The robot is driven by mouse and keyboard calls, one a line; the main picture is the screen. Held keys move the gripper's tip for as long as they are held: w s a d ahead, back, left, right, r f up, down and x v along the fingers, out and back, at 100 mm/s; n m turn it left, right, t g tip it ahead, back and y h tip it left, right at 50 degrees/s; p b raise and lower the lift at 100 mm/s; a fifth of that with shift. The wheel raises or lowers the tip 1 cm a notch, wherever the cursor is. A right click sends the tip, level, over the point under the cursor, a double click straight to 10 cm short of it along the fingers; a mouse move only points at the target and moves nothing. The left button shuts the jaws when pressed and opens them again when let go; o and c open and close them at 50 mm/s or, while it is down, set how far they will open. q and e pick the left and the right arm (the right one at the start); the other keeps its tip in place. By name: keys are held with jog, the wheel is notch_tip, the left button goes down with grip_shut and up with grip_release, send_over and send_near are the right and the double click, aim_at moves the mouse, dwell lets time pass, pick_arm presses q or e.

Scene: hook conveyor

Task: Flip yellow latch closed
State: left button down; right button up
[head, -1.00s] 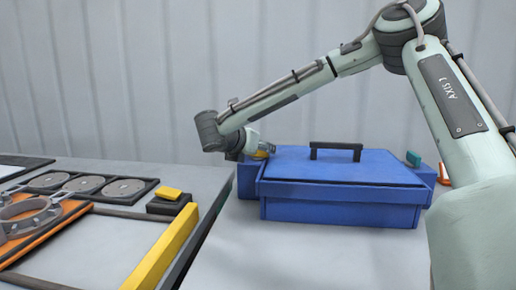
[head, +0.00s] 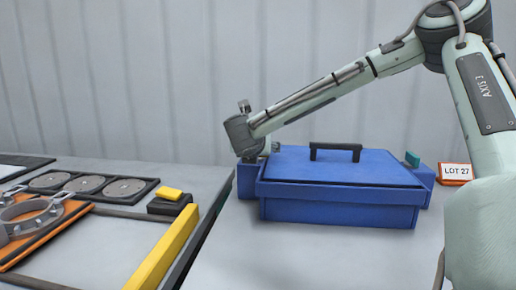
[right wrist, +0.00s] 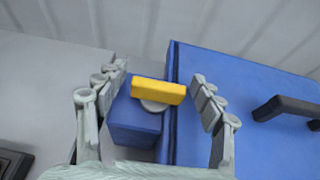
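The yellow latch (right wrist: 170,92) is a short bar on a round grey pivot, above a blue block (right wrist: 135,122) beside the blue box (right wrist: 240,95). My right gripper (right wrist: 159,72) is open, with one finger on each side of the latch. Gaps show between both fingers and the latch, and nothing is held. In the head view the blue box (head: 340,208) has its lid down, and my right arm's wrist is over its left end. The latch cannot be made out there. My left gripper is not in view.
The lid has a black handle (head: 335,151). A teal piece (head: 412,159) is at the box's right end, near an orange-edged LOT 27 sign (head: 455,173). A left table holds a yellow bar (head: 165,245) and several discs. The table before the box is clear.

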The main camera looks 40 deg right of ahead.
jog(key=shift+a, duration=0.1)
jog(key=v, duration=1.2)
jog(key=shift+w, duration=0.1)
dwell(0.3)
jog(key=x, duration=1.2)
jog(key=shift+d+f, duration=0.15)
jog(key=shift+d, duration=0.1)
jog(key=shift+a+m+g+h+b, duration=0.1)
jog(key=shift+m+g+h+b, duration=0.25)
jog(key=shift+m+g+h, duration=0.35)
jog(key=shift+m+g, duration=0.5)
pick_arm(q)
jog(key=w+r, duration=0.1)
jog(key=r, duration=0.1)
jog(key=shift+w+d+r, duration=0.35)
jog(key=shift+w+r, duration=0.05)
